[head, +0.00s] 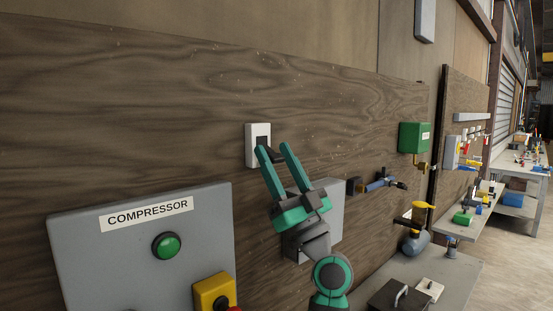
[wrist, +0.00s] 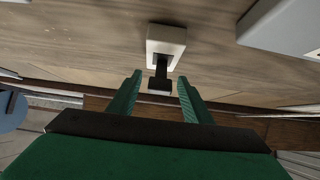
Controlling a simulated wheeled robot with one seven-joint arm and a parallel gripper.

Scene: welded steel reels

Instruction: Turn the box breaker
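A small white box (head: 251,159) with a dark switch face is fixed to the wooden wall panel; I take it to be the box breaker. It also shows in the wrist view (wrist: 166,33). Its black lever (wrist: 160,72) sticks out toward me. My gripper (head: 273,149) is open, with its green fingertips at the box. In the wrist view, the lever's end lies between my fingertips (wrist: 160,78), with a gap on each side. I see no contact. In the head view my fingers partly hide the lever.
A grey box (head: 330,207) sits on the panel behind my gripper, to the right of the breaker. A grey COMPRESSOR panel (head: 85,260) with a green button stands at left. A green box (head: 413,137) and a blue-handled valve (head: 378,185) are further right, above a bench.

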